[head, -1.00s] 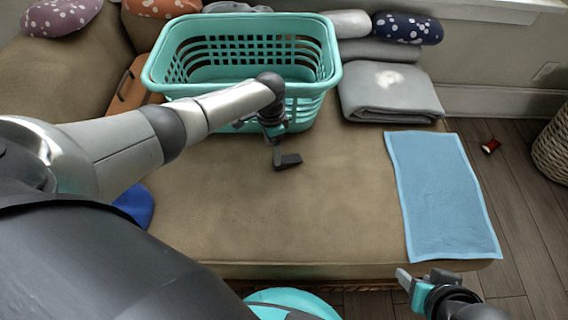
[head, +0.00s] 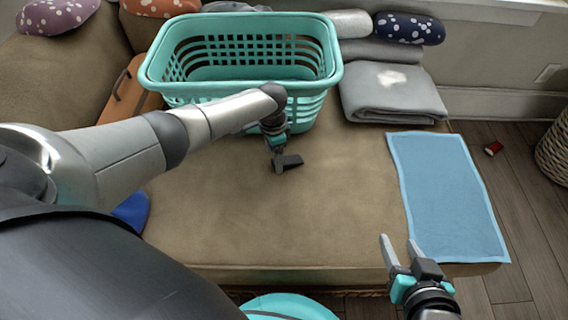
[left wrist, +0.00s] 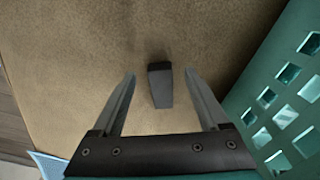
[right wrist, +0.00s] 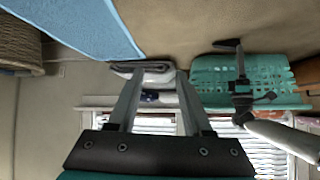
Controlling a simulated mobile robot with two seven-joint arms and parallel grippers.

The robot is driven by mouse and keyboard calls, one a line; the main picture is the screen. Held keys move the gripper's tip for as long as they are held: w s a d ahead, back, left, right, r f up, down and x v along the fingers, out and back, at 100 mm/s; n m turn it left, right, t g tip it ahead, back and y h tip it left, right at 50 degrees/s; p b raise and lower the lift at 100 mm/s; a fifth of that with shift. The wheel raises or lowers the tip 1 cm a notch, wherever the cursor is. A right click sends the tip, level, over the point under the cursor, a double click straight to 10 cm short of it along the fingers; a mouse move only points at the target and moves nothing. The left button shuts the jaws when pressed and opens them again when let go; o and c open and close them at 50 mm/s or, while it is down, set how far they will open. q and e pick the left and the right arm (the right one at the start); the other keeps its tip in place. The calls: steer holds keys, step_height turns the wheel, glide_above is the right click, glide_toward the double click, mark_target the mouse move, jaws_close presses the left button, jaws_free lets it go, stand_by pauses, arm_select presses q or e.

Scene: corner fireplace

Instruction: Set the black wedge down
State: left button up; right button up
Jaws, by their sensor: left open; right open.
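The black wedge (head: 291,161) lies on the brown couch cushion in front of the teal basket. In the left wrist view the wedge (left wrist: 160,85) sits between the two spread fingers of my left gripper (left wrist: 158,75), with a gap on each side. In the head view my left gripper (head: 278,152) is low over the cushion at the wedge. My right gripper (head: 398,241) is open and empty, over the front edge of the cushion, left of the blue mat's near end.
The teal basket (head: 240,90) stands close behind my left gripper. A folded grey blanket (head: 392,98) and a light-blue mat (head: 440,190) lie to the right. A blue item (head: 132,210) is at the left. The cushion's middle (head: 290,220) is clear.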

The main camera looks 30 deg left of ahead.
arm_select(q)
steer(key=shift+f+b, duration=0.4)
steer(key=shift+f, duration=0.25)
steer(key=shift+f+b, duration=0.4)
steer(key=shift+f, duration=0.15)
arm_select(e)
steer(key=shift+w+a+r+t+y, duration=0.2)
steer(key=shift+a+t+y, duration=0.1)
steer(key=shift+a+t, duration=0.2)
steer(key=shift+w+a+r+t+y, duration=0.15)
steer(key=shift+a+t+y, duration=0.15)
steer(key=shift+a+t, duration=0.25)
steer(key=shift+w+a+r+t+y, duration=0.1)
steer(key=shift+a+r+t+y, duration=0.15)
steer(key=shift+a+t, duration=0.25)
arm_select(q)
jaws_close()
